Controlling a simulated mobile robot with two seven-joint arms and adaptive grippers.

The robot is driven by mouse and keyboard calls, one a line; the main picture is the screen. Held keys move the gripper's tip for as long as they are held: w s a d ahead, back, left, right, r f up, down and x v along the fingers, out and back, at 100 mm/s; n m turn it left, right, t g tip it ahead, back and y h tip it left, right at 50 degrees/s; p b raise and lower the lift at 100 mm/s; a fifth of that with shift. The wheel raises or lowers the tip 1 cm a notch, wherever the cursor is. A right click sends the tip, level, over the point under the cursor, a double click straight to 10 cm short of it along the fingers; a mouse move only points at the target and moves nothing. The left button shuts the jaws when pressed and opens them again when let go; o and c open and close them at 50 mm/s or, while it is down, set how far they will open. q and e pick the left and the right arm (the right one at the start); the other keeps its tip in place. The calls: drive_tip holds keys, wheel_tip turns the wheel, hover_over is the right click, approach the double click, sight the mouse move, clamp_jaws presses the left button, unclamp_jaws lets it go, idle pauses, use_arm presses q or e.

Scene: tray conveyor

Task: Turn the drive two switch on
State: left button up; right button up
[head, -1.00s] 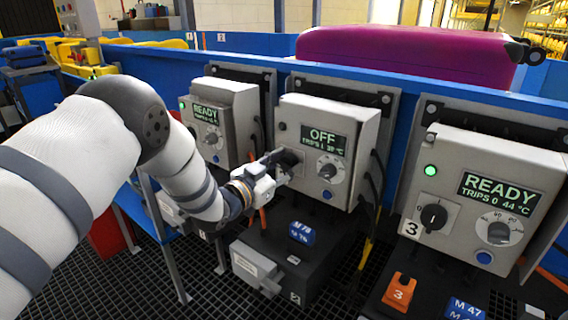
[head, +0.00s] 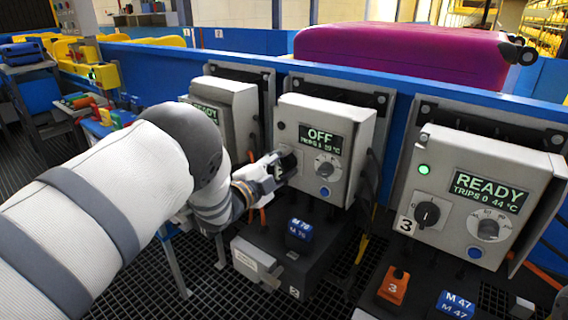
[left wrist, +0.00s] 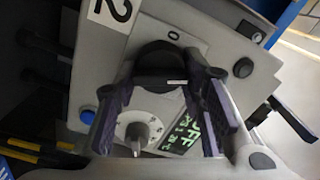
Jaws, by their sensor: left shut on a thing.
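The drive two box (head: 357,115) is grey, and its screen (head: 321,138) reads OFF. The number 2 label (left wrist: 113,12) shows in the left wrist view beside the round black switch knob (left wrist: 156,62). My left gripper (head: 282,165) is at the left of the box front, over the switch, and hides the knob in the head view. In the left wrist view its dark fingers (left wrist: 162,78) are closed on both sides of the knob. A short white mark shows on the knob. My right gripper is not in view.
A dial (head: 328,167) and a blue button (head: 324,191) sit right of my gripper. The drive three box (head: 480,155) reads READY, with its lamp lit green. Another READY box (head: 238,110) stands to the left. A magenta case (head: 400,52) lies behind the blue rail.

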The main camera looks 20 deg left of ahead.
use_arm(q)
drive_tip(key=m, duration=0.4)
drive_tip(key=shift+f+m, duration=0.1)
drive_tip(key=shift+m, duration=0.2)
idle(0.4)
drive_tip(key=o, duration=1.1)
drive_tip(key=shift+o, duration=0.2)
drive_tip(key=v, duration=1.2)
drive_tip(key=shift+a, duration=0.1)
